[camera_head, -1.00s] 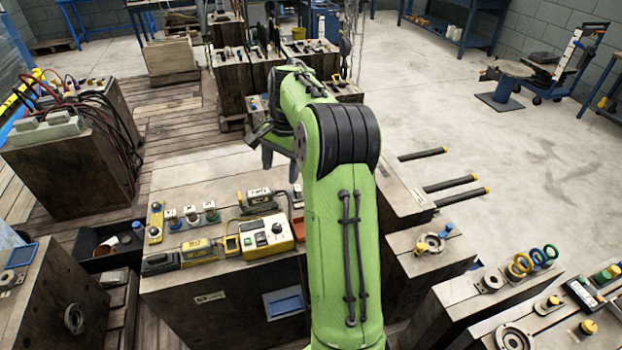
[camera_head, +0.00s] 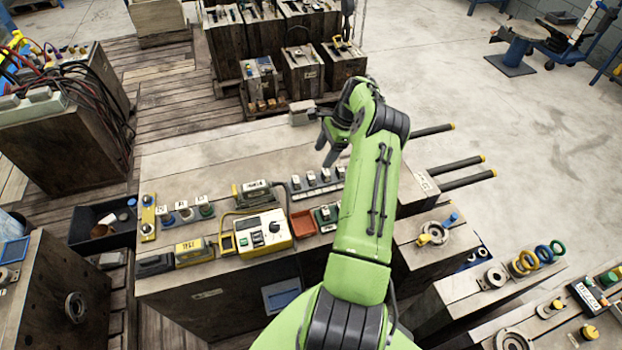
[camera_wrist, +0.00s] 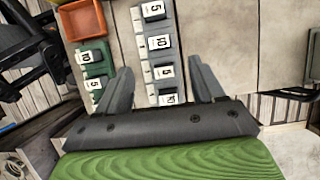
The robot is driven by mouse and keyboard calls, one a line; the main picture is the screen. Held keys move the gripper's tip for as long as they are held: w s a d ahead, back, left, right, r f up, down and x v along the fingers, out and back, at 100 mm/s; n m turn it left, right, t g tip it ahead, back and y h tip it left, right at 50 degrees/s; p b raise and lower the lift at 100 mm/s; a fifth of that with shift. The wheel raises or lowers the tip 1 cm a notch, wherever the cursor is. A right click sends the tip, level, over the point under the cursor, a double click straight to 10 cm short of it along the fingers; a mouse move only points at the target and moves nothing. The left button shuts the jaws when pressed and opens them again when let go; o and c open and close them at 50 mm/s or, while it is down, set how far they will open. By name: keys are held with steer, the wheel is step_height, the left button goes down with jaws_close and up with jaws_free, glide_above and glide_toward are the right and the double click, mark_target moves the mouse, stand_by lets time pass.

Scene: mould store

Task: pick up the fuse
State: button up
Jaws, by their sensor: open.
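Several small grey-and-white fuse blocks stand in a row on a strip (camera_head: 318,182) on the wooden bench top; in the wrist view they carry labels such as 5 (camera_wrist: 160,43) and 10 (camera_wrist: 170,99). Green-based blocks labelled 10 (camera_wrist: 85,57) stand to their left there. I cannot tell which one is the fuse meant. My gripper (camera_head: 328,152) is open and empty above the back of the row, pointing down. In the wrist view the row lies between my two fingers (camera_wrist: 163,82), apparently below them.
An orange tray (camera_head: 303,223) and a yellow-framed meter (camera_head: 262,234) stand beside the row. A dark-handled device (camera_head: 255,193) is to the left. Black rods (camera_head: 466,180) stick out at right. The bench's back left is clear.

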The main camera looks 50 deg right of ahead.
mark_target(312, 175)
steer(key=x, duration=0.9)
steer(key=shift+a+f, duration=0.15)
steer(key=shift+a, duration=0.1)
steer(key=c, duration=1.1)
